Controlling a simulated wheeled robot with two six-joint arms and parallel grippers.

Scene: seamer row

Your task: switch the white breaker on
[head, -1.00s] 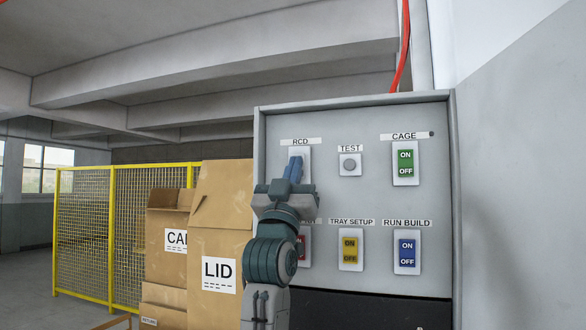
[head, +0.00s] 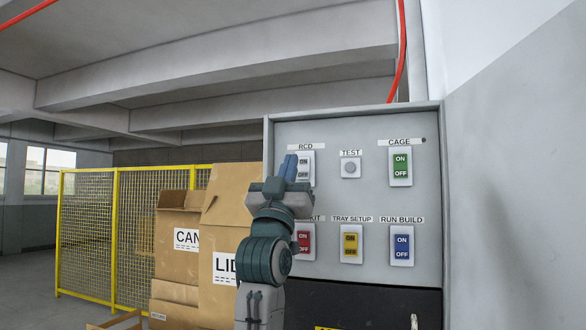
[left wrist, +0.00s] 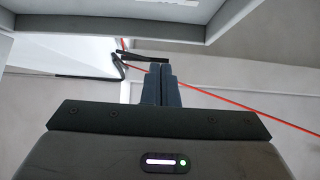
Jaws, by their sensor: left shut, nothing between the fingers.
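The white breaker (head: 308,166) is under the RCD label at the upper left of the grey panel (head: 340,205). Its right part shows; the left part is hidden behind my left gripper, so its lever position cannot be made out. My left gripper (head: 289,167) is shut and empty, with its fingertips pointing up at the breaker's left edge in the head view. Whether they touch it cannot be told. In the left wrist view the closed fingers (left wrist: 160,82) stand below a grey box edge, and no breaker shows. My right gripper is not in view.
The panel also carries a TEST button (head: 351,168), a green CAGE breaker (head: 400,166), a red breaker (head: 304,241) partly behind my arm, a yellow one (head: 351,244) and a blue one (head: 402,245). Cardboard boxes (head: 182,243) and a yellow fence (head: 88,240) stand left.

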